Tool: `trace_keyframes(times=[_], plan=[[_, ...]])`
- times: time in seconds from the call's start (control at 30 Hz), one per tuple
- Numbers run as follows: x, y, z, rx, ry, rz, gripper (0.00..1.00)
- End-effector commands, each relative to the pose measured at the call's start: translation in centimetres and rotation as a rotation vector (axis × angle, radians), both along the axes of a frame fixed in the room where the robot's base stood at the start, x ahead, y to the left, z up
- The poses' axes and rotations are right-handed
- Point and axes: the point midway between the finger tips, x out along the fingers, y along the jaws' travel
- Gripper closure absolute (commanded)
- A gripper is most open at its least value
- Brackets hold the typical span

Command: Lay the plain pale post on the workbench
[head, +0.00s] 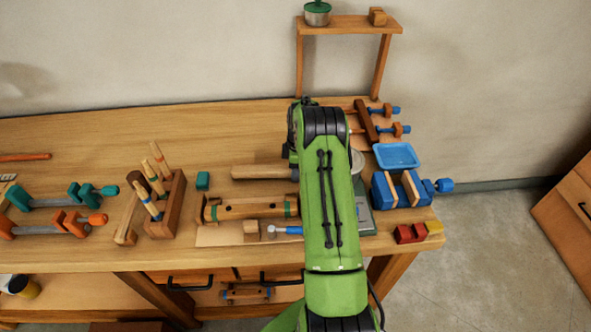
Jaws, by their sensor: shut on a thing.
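A plain pale round post (262,172) lies level over the workbench (75,150), left of my arm. Its right end goes out of sight behind the arm, and I cannot tell whether it touches the bench top. My gripper is hidden behind my green arm, so its fingers and what they hold do not show. Just in front of the post lies a brown wooden piece with green bands (250,208). A wooden rack (166,210) to the left holds several upright sticks, some with blue bands.
Green and orange clamps (65,200) lie at the left. A small shelf (345,25) stands behind.

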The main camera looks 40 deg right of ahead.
Motion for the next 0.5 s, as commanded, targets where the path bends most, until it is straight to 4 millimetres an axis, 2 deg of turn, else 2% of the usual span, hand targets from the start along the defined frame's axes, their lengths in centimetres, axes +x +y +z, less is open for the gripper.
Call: trace_keyframes(times=[0.23, 0.27, 0.43, 0.5], plan=[[0.02, -0.02, -0.36, -0.001, -0.001, 0.0, 0.94], [0.02, -0.02, -0.29, -0.001, -0.001, 0.0, 0.53], [0.01, -0.01, -0.27, -0.001, -0.001, 0.0, 0.28], [0.01, -0.01, -0.27, 0.0, 0.0, -0.001, 0.28]])
